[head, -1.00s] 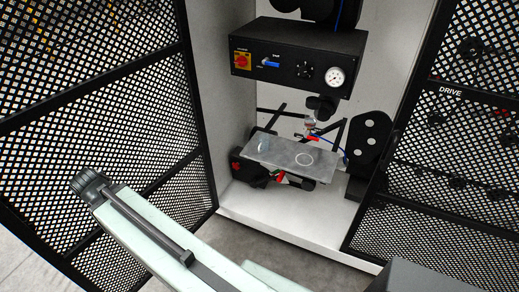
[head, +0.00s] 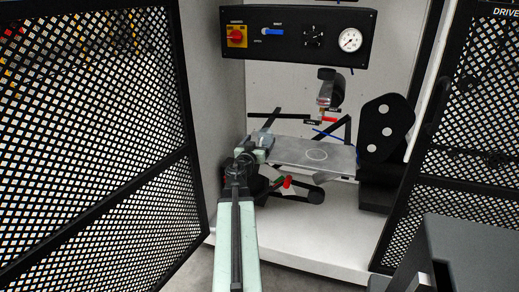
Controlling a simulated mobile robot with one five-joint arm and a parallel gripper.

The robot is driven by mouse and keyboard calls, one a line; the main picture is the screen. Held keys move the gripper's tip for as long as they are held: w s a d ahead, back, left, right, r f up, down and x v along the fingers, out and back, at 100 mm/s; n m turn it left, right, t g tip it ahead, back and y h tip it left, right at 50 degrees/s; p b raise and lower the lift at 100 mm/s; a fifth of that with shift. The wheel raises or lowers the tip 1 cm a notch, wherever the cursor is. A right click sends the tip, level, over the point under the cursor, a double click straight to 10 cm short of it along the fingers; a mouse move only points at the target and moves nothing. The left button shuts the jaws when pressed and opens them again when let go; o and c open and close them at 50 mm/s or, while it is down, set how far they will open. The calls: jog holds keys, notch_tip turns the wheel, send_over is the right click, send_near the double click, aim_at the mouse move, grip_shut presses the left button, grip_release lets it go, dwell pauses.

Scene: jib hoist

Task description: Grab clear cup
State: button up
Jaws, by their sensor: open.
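My arm reaches forward to the left end of a grey metal plate (head: 335,165) inside the white cabinet. My gripper (head: 259,150) is open there, small and partly hidden by my own arm. A faint see-through shape, likely the clear cup (head: 266,137), stands at the plate's left end, right by my gripper. I cannot tell whether the jaws are around it or beside it, or whether they touch it. A pale ring (head: 316,154) shows on the plate to the right, with nothing visible on it.
A black control box (head: 290,55) with a red switch and gauge hangs above. A nozzle with a red lever (head: 328,115) hangs over the plate. A black bracket with holes (head: 386,130) stands at right. Mesh doors (head: 90,150) flank the opening. Red and black parts (head: 287,182) sit below the plate.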

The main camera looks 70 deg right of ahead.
aim_at(265, 132)
jog(key=d, duration=0.7)
jog(key=shift+w+d, duration=0.15)
jog(key=shift+d, duration=0.15)
jog(key=c, duration=1.4)
